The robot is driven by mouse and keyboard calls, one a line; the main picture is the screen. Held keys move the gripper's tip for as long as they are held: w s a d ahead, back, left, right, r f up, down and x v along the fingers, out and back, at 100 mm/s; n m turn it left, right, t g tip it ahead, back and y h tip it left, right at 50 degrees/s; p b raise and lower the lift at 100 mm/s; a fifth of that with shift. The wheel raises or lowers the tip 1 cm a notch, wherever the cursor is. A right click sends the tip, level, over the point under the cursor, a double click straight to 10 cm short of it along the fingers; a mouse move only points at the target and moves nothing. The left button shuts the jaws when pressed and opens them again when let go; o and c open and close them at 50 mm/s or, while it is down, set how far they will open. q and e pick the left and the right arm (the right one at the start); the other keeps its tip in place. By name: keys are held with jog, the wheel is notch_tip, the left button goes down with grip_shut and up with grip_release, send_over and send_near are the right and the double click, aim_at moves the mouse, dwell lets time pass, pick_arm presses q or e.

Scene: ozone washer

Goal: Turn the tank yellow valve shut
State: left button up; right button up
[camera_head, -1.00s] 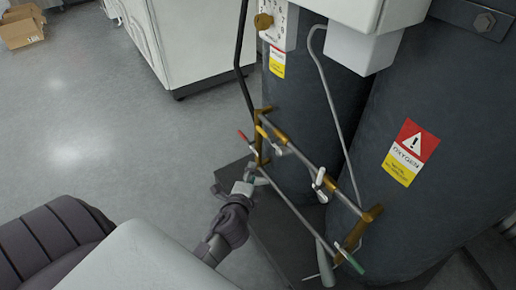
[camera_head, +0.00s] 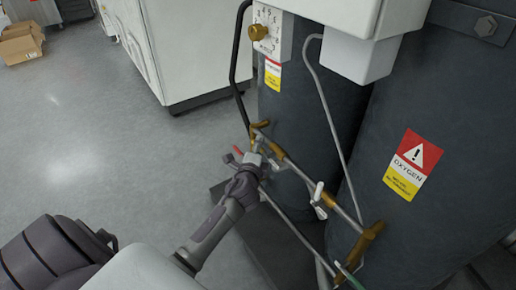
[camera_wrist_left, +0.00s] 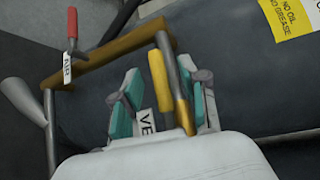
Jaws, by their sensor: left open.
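The yellow valve handle (camera_wrist_left: 157,80) shows in the left wrist view, on a grey lever beside a brass pipe fitting. A white tag with letters (camera_wrist_left: 147,122) hangs by it. My left gripper (camera_wrist_left: 163,100) is open, with its teal-padded fingers on either side of the handle; I cannot tell whether they touch it. In the head view my left gripper (camera_head: 254,161) is at the left end of the pipe frame in front of the tanks and largely hides the yellow valve. The right gripper is not in view.
A red-handled valve (camera_wrist_left: 72,24) with a white tag is left of the yellow one. The dark oxygen tank (camera_head: 440,130) stands at right, with brass and grey pipes (camera_head: 294,170) before it. A white cabinet (camera_head: 180,50) stands behind. Open floor is at left.

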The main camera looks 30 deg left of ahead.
pick_arm(q)
jog(key=shift+w+a, duration=0.15)
jog(key=shift+w, duration=0.15)
grip_shut()
dwell(0.4)
